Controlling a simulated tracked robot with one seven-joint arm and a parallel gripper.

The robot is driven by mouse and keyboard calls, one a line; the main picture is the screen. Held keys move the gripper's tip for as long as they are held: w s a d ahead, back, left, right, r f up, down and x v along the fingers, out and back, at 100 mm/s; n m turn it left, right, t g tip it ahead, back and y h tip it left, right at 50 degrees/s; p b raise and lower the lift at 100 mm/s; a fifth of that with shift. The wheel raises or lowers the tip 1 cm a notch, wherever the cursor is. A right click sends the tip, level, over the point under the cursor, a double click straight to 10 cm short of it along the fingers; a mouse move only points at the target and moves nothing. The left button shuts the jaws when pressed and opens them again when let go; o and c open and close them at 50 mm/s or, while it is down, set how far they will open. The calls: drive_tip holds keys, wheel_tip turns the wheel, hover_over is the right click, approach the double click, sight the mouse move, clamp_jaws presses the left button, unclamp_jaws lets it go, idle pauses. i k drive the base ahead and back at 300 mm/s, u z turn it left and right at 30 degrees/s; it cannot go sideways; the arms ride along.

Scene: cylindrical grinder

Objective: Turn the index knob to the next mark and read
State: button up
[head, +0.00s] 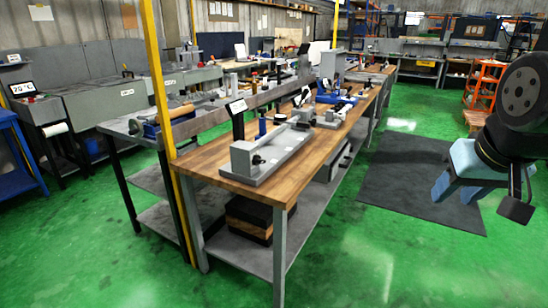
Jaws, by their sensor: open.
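A grey fixture (270,158) with a flat base and an upright block stands at the near end of the wooden bench. A small dark knob (257,160) shows on it beside the block; I cannot tell if this is the index knob, and no marks are readable. A small display on a dark post (237,107) stands behind the fixture, its reading too small to make out. My gripper (480,198) hangs at the right edge, open, nothing seen between its fingers. It is well to the right of the bench and apart from the fixture.
The wooden bench (215,164) carries more fixtures and blue tools farther back. A yellow post (159,85) stands at its left side. A dark mat (415,190) lies on the green floor to the right, and the floor in front is clear. An orange step ladder (484,85) stands behind.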

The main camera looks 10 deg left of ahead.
sight(257, 160)
drive_tip(key=i, duration=0.9)
drive_tip(key=u, duration=0.05)
